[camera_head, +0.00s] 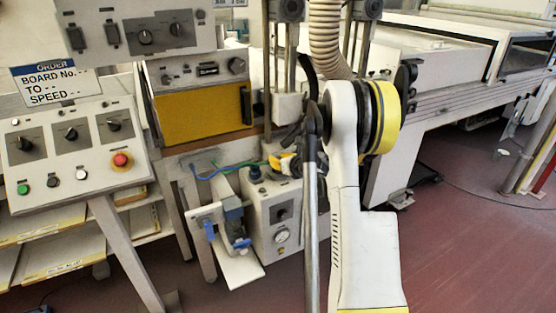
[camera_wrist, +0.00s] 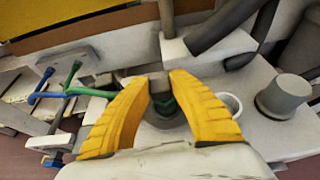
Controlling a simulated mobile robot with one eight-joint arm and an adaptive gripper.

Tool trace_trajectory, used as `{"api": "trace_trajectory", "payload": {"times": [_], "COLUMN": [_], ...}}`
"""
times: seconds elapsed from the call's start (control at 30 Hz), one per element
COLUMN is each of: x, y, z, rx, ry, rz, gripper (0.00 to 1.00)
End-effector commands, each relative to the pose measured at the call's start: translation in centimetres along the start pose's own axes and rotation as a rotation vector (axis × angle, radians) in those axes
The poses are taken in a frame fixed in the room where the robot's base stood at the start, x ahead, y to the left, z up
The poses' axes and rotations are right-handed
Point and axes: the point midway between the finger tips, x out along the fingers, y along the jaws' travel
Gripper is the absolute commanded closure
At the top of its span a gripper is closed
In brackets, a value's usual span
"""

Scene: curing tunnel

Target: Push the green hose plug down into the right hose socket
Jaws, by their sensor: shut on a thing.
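My gripper (camera_wrist: 161,77) has two yellow fingers closed around the green hose plug (camera_wrist: 171,105), whose green part shows between them in the wrist view. A dark round shape lies right below the plug. I cannot tell whether it is the socket or how deep the plug sits. The green hose (camera_wrist: 88,91) runs in from the left and passes behind the left finger. In the head view my gripper (camera_head: 284,162) is over the top of the white gauge box (camera_head: 262,222), and the green hose (camera_head: 238,164) leads to it. The plug is hidden there.
A grey cylinder (camera_wrist: 284,95) and a white ring (camera_wrist: 232,103) stand right of my fingers. A yellow-fronted panel (camera_head: 204,111) stands behind.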

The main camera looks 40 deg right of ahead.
Motion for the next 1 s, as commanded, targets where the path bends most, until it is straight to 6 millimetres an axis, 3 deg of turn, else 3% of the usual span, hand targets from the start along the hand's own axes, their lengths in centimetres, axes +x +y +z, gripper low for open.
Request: {"api": "trace_trajectory", "payload": {"times": [0.3,0.33,0.4,0.77,1.0], "x": [0.0,0.0,0.0,-0.6,-5.2], "y": [0.0,0.0,0.0,-0.1,-0.1], "z": [0.0,0.0,0.0,0.0,0.0], "rx": [0.000,0.000,0.000,0.000,0.001], "ry": [0.000,0.000,0.000,0.000,0.000], "rz": [0.000,0.000,0.000,-0.001,-0.002], "gripper": [1.00,0.66,0.53,0.53,0.53]}}
